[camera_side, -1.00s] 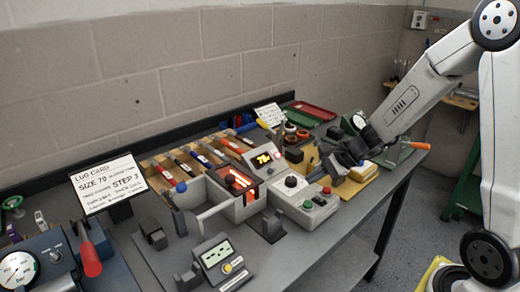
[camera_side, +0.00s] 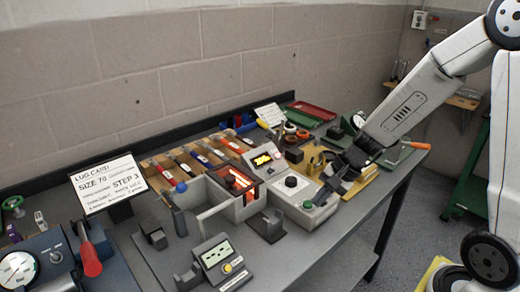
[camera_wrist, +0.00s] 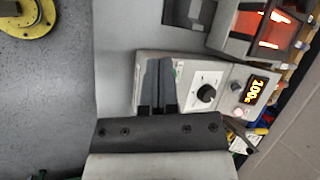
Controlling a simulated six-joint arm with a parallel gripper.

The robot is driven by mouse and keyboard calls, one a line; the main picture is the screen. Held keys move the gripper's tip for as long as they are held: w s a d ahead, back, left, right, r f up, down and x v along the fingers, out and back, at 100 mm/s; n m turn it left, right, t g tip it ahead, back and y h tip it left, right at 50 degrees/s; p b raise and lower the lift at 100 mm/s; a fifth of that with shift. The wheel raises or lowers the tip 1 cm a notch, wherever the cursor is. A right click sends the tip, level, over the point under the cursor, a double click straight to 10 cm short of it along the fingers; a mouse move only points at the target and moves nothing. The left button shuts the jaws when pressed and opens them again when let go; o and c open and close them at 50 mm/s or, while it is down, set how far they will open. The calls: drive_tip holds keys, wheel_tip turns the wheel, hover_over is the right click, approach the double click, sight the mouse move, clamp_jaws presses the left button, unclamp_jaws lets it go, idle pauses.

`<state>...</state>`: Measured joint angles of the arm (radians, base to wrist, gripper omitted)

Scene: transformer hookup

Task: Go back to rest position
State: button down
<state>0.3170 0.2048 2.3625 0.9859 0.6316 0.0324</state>
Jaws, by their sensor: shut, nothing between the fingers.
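My gripper (camera_side: 322,194) is shut and empty, at the right end of the grey control box (camera_side: 300,196). In the side view its dark fingers cover the spot of the box's red button. In the wrist view the shut fingers (camera_wrist: 157,64) lie together over one end of the box, beside its black dial (camera_wrist: 206,93). I cannot tell whether they touch the box. The lit display (camera_wrist: 257,89) on the box reads about 100. The heater (camera_side: 238,187) next to the box glows orange.
The lug card (camera_side: 106,184) stands at the left. Several coloured-handled tools (camera_side: 205,155) lie along the wall. A meter stand (camera_side: 218,262) is at the front edge. A red tray (camera_side: 312,110) and a yellow block (camera_side: 366,186) are near my arm. Space above the bench is open.

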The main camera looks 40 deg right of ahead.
drive_tip(key=s+a+n+g+h, duration=0.1)
drive_tip(key=s+n+h, duration=0.4)
drive_tip(key=n, duration=0.8)
drive_tip(key=shift+s+a+f+n, duration=0.3)
drive_tip(key=shift+s+a+f, duration=0.05)
drive_tip(key=shift+s+a, duration=0.2)
idle(3.2)
